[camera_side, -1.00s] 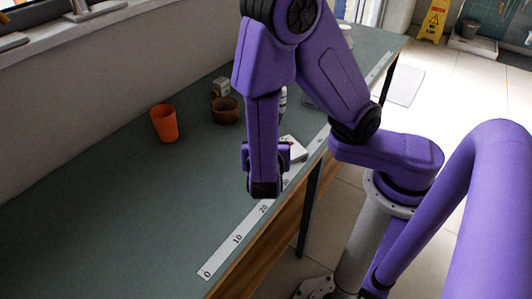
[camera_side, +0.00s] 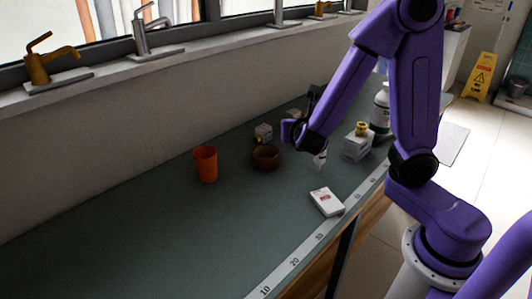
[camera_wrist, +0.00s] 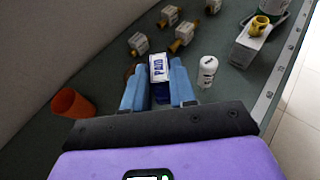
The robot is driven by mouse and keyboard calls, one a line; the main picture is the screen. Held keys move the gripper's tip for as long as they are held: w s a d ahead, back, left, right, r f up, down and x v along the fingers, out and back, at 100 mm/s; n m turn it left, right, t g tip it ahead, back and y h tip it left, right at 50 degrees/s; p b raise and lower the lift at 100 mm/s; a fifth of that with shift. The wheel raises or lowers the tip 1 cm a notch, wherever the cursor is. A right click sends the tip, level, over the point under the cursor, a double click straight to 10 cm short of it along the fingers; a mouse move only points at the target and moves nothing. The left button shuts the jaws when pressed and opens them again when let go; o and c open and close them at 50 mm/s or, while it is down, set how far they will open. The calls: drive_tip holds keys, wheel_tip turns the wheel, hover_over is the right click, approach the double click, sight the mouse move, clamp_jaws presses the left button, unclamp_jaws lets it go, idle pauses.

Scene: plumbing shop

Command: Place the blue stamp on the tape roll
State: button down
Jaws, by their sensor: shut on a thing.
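My gripper (camera_wrist: 159,88) is shut on the blue stamp, whose white face marked "PAID" (camera_wrist: 159,68) points up between the blue fingers in the wrist view. Its blue body (camera_wrist: 161,97) shows lower down between them. In the side view my gripper (camera_side: 291,131) is over the far part of the bench, behind and right of the tape roll; the stamp cannot be made out there. The brown, ring-shaped tape roll (camera_side: 265,157) lies flat on the bench. In the wrist view it is mostly hidden behind the left finger.
An orange cup (camera_side: 206,165) stands left of the roll. Small boxes with brass fittings (camera_wrist: 138,43) are behind it. A white pack (camera_side: 327,202) lies near the front ruler.

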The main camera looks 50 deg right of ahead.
drive_tip(key=shift+w+d+r, duration=0.35)
drive_tip(key=shift+d+r, duration=0.25)
drive_tip(key=shift+d, duration=0.25)
drive_tip(key=shift+w+d+f, duration=0.1)
drive_tip(key=shift+w+f, duration=0.05)
drive_tip(key=shift+w, duration=0.4)
drive_tip(key=w+d+f, duration=0.1)
drive_tip(key=w+f, duration=0.3)
drive_tip(key=w, duration=0.4)
hover_over(266, 156)
wheel_tip(266, 156, down, 5)
drive_tip(key=shift+f, duration=0.1)
drive_tip(key=shift+w+f, duration=0.15)
drive_tip(key=shift+f, duration=1.55)
drive_tip(key=shift+f, duration=0.15)
drive_tip(key=c, duration=0.9)
unclamp_jaws()
